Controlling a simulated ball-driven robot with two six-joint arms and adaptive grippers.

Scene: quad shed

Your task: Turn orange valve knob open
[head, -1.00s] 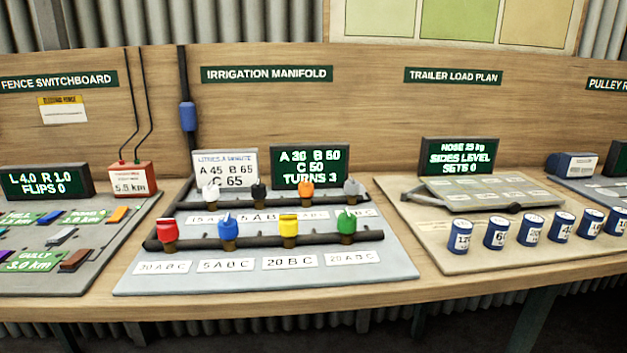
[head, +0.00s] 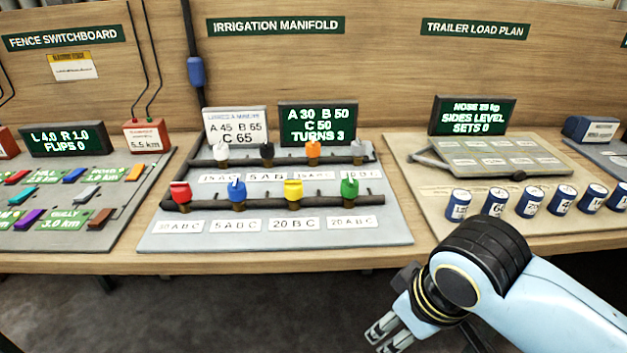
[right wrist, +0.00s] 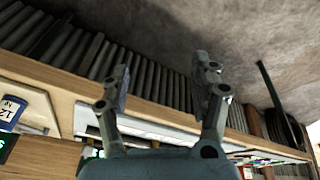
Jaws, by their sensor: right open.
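The orange valve knob (head: 313,150) stands in the back row of the irrigation manifold board (head: 398,232), between a black knob (head: 267,152) and a grey knob (head: 358,150). In the front row are a red knob (head: 180,193), a blue knob (head: 237,191), a yellow knob (head: 293,191) and a green knob (head: 349,188). My right gripper (head: 380,337) is open and empty, low in front of the bench edge, well apart from the orange knob. Its spread fingers also show in the right wrist view (right wrist: 165,85). My left gripper is not in view.
A display (head: 317,122) reading A 30, B 50, C 50, TURNS 3 stands behind the orange knob. A white target card (head: 236,126) is beside it. The trailer board (head: 415,170) with several blue cylinders is to the right. The fence switchboard (head: 95,235) is to the left.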

